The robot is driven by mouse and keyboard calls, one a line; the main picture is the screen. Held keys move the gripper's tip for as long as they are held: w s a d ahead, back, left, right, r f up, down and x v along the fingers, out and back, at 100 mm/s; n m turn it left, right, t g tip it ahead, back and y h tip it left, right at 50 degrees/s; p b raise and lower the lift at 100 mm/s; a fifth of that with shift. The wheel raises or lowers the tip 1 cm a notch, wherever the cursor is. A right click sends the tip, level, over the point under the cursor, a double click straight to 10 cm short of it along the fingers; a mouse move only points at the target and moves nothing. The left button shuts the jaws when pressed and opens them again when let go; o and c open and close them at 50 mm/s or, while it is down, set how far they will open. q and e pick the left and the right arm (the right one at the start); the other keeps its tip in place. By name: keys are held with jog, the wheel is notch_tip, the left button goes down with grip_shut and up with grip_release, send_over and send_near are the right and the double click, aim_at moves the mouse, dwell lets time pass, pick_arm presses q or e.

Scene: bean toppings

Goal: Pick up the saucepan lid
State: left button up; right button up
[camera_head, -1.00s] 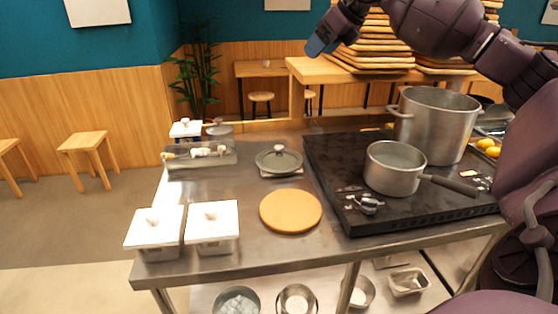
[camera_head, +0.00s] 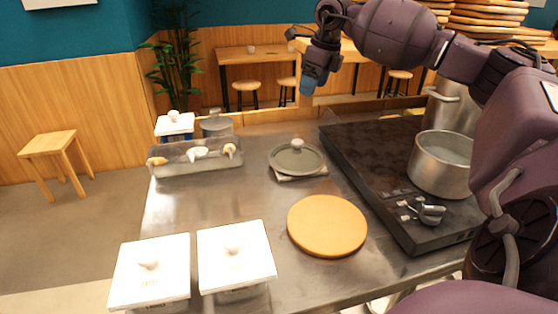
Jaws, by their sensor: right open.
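The saucepan lid (camera_head: 297,160) is a round grey-green disc with a pale knob on top. It lies on a light folded cloth or board (camera_head: 302,174) on the steel table, left of the stove. My right gripper (camera_head: 306,90) hangs above and beyond the lid, apart from it, with blue fingertips pointing down. It is open and nothing shows between its fingers. The open saucepan (camera_head: 441,164) stands on the black stove (camera_head: 375,170), partly hidden by my right arm. My left gripper is out of view.
A round wooden board (camera_head: 327,226) lies in front of the lid. Two white-lidded containers (camera_head: 236,252) stand at the front left. A clear tray with pale items (camera_head: 196,158) is left of the lid. A tall pot (camera_head: 450,108) stands behind the saucepan. Steel between tray and board is clear.

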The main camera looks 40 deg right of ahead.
jog(key=g+b, duration=0.1)
jog(key=b, duration=0.1)
send_near(298, 141)
notch_tip(298, 141, down, 5)
jog(key=shift+d+f+b, duration=0.15)
jog(key=shift+d+b, duration=0.05)
jog(key=shift+b, duration=0.2)
jog(key=f, duration=0.1)
jog(key=w+f, duration=0.1)
jog(key=f, duration=0.1)
jog(key=a+f+b, duration=0.1)
jog(key=shift+w+f, duration=0.25)
jog(key=shift+f, duration=0.05)
jog(key=shift+w+f, duration=0.1)
jog(key=shift+f, duration=0.3)
jog(key=shift+d+f, duration=0.1)
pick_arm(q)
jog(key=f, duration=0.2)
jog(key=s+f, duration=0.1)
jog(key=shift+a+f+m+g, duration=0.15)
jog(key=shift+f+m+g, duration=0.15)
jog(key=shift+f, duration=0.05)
pick_arm(e)
jog(key=c, duration=1.2)
